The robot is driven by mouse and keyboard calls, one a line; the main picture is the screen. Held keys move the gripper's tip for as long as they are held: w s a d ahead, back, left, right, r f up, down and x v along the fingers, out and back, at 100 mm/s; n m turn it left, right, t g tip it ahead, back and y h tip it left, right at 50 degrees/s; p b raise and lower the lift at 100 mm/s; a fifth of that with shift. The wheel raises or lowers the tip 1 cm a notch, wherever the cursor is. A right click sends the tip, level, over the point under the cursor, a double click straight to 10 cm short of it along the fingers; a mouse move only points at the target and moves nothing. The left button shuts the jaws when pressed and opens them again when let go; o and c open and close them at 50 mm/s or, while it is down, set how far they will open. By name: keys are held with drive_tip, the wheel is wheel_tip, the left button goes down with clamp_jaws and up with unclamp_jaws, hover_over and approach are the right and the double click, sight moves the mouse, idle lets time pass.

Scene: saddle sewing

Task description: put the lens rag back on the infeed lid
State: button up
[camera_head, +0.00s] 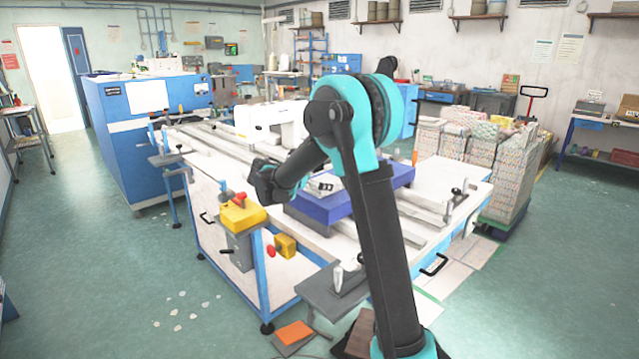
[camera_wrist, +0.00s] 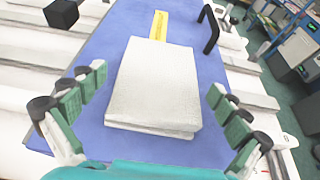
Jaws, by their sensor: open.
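A folded whitish cloth (camera_wrist: 158,78), which looks like the lens rag, lies flat on a blue panel (camera_wrist: 107,48) in the wrist view. The panel looks like the infeed lid; it carries a yellow strip and a black handle. My gripper (camera_wrist: 155,90) is open, with one green-padded finger to the left of the cloth and one to the right, both apart from it. In the head view the blue panel (camera_head: 402,178) is on the white worktable, and my arm partly hides it.
The black handle (camera_wrist: 210,28) stands up beyond the cloth at the right. A dark block (camera_wrist: 61,13) is at the far left. Metal rails (camera_head: 425,212) run along the worktable. A white sewing machine (camera_head: 270,122) stands behind, and a yellow box (camera_head: 242,215) is at the table's left corner.

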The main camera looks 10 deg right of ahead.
drive_tip(key=shift+r, duration=0.15)
drive_tip(key=shift+r, duration=0.3)
drive_tip(key=v, duration=1.2)
drive_tip(key=shift+r, duration=0.1)
drive_tip(key=shift+s, duration=0.1)
